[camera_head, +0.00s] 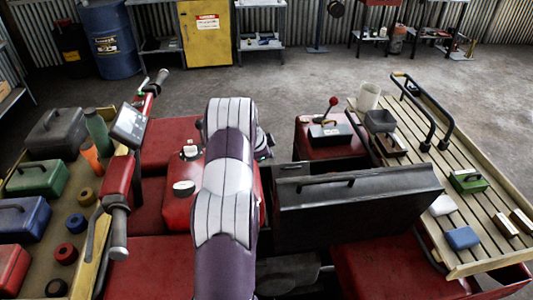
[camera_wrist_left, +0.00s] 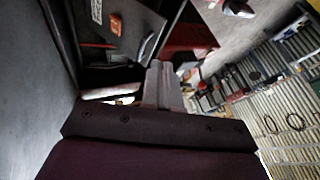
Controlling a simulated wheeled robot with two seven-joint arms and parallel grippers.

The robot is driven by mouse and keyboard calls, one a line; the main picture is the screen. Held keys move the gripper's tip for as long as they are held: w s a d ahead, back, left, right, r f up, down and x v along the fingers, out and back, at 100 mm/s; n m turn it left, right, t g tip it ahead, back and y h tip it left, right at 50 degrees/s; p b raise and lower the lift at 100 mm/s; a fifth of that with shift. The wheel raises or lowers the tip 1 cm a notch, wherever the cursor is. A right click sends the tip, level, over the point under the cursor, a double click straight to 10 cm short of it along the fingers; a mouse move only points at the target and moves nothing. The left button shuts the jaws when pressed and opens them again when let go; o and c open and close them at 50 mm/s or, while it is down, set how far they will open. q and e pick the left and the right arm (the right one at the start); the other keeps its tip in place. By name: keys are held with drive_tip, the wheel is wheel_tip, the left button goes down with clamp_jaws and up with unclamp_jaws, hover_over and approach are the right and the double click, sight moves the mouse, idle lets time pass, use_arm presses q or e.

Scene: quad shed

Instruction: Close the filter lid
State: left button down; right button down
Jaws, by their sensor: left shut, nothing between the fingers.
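In the head view a large dark grey lid (camera_head: 355,210) with a black bar handle (camera_head: 326,181) stands raised and tilted right of centre on the red quad. I take it to be the filter lid. My purple and white left arm runs up the middle and hides part of the quad to the lid's left. Its gripper is mostly hidden behind the arm in the head view. In the left wrist view the left gripper (camera_wrist_left: 164,82) is shut and empty, near a dark panel (camera_wrist_left: 125,50) with an orange label. Contact cannot be told. My right gripper is not in view.
A slatted rack (camera_head: 412,150) with small boxes and a black bar lies at right. A tray of cases (camera_head: 38,178), bottles and rolls lies at left. Handlebars (camera_head: 118,205) stand left of my arm. A red box with a lever (camera_head: 327,135) stands behind the lid.

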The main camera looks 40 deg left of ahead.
sight(293, 168)
use_arm(q)
drive_tip(key=w+d+r+m+t+y+b, duration=0.1)
drive_tip(key=w+d+r+m+b, duration=0.1)
drive_tip(key=w+d+m+b, duration=0.4)
drive_tip(key=w+d+r+m+t+y+b, duration=0.1)
drive_tip(key=w+d+m+y+b, duration=0.2)
drive_tip(key=d, duration=0.5)
drive_tip(key=s+a+f+m+g, duration=0.35)
drive_tip(key=s+m, duration=0.25)
drive_tip(key=m, duration=0.4)
drive_tip(key=p+x, duration=0.1)
drive_tip(key=x, duration=0.5)
drive_tip(key=p+x, duration=0.1)
drive_tip(key=x, duration=0.5)
drive_tip(key=shift+w, duration=0.25)
